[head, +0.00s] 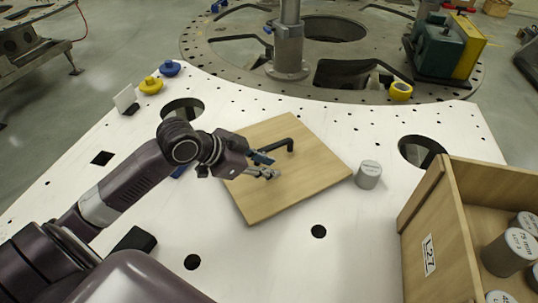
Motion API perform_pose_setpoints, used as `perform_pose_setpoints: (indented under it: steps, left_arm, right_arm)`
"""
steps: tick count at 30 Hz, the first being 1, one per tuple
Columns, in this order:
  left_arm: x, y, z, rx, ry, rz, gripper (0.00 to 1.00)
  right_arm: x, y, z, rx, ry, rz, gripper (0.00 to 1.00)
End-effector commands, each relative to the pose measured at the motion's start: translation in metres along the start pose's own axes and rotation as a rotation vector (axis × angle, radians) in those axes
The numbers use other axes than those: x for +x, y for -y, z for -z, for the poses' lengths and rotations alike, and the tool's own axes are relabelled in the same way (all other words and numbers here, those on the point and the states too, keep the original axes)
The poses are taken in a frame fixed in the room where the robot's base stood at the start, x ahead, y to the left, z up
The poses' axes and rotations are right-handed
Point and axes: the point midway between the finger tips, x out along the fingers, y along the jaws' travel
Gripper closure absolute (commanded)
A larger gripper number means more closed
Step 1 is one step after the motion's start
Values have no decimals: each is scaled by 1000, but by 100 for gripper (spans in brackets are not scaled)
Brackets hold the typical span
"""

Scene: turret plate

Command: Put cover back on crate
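The cover is a square wooden board (300,178) with a black bar handle (284,144) on top. It lies flat on the white plate, left of the crate. The open wooden crate (436,225) stands at the lower right, labelled L27, with grey cylinders inside. My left gripper (269,166) is over the board at the left end of the handle. Its fingers look apart, and I see no clear grip on the handle; the wrist hides part of the board's left side. My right gripper is not in view.
A loose grey cylinder (368,174) stands on the white plate (350,260) between cover and crate. Yellow (151,85) and blue (170,68) knobs sit at the upper left. The plate has round holes. A yellow tape roll (400,91) and a green-yellow block (445,47) are at the back.

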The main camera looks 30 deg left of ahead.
Motion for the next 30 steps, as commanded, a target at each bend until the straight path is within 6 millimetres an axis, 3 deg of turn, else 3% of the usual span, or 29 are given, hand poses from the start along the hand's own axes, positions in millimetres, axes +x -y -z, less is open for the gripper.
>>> perform_pose_setpoints:
  steps: [1, 14, 30]
  left_arm:
    - [1, 2, 11, 48, 45, 43, 78]
    - [-14, 39, 35, 148, 208, 361, 78]
    - [41, 65, 22, 145, 210, 366, 78]
  right_arm:
    - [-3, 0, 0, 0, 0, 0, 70]
    - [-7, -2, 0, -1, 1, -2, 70]
    - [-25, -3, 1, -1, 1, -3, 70]
